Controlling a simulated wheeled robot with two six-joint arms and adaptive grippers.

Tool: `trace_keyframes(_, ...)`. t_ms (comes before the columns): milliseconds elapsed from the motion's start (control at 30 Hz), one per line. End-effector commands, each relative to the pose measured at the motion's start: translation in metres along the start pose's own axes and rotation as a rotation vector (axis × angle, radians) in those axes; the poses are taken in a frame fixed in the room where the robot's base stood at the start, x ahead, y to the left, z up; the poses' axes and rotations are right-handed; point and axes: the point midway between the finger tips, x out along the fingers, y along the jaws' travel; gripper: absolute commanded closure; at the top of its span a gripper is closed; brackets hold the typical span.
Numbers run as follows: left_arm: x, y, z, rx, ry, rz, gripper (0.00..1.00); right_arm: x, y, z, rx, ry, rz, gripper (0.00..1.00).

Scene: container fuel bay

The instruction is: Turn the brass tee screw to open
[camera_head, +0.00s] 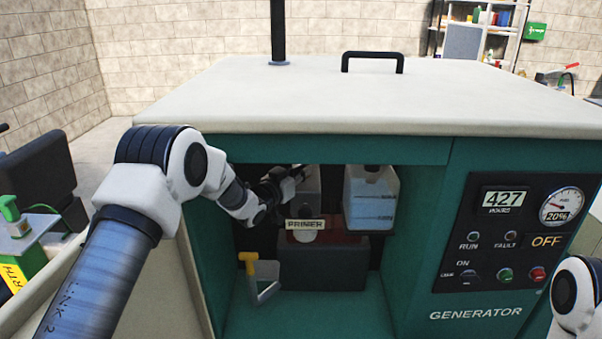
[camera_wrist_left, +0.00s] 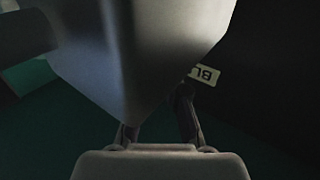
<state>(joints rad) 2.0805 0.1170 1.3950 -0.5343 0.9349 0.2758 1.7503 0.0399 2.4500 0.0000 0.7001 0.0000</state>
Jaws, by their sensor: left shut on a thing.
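My left gripper (camera_head: 288,180) reaches into the open bay of the green generator (camera_head: 440,165), at the upper middle, beside a grey filter-like body (camera_head: 309,190). In the left wrist view its dark fingers (camera_wrist_left: 160,132) run under a large grey body (camera_wrist_left: 130,50) and end near a pale label reading "BL" (camera_wrist_left: 205,75), partly covered. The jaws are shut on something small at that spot. No brass shows in either view; the tee screw is hidden by the fingers and the grey body. My right gripper is not in view; only part of that arm shows at the right edge.
A PRIMER label (camera_head: 305,224) and a dark red block (camera_head: 340,252) sit below the gripper. A translucent tank with blue liquid (camera_head: 370,198) hangs to the right. The control panel (camera_head: 510,235) reads OFF.

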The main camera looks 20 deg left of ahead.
Motion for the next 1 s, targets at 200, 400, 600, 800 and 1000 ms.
trace_keyframes(200, 0.002, 0.006, 0.003, 0.002, 0.006, -0.174, 1.0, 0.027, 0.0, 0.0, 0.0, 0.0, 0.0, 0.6)
trace_keyframes(400, 0.002, 0.008, -0.001, 0.004, 0.006, -0.318, 1.0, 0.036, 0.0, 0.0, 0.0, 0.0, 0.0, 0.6)
trace_keyframes(600, 0.001, 0.007, -0.003, 0.002, 0.004, -0.357, 1.0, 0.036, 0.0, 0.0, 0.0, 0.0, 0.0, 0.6)
trace_keyframes(800, 0.001, 0.006, -0.003, 0.001, 0.005, -0.355, 1.0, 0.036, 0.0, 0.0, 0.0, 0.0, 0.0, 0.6)
trace_keyframes(1000, 0.001, 0.007, -0.002, 0.001, 0.003, -0.355, 0.62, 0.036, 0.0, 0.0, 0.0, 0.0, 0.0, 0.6)
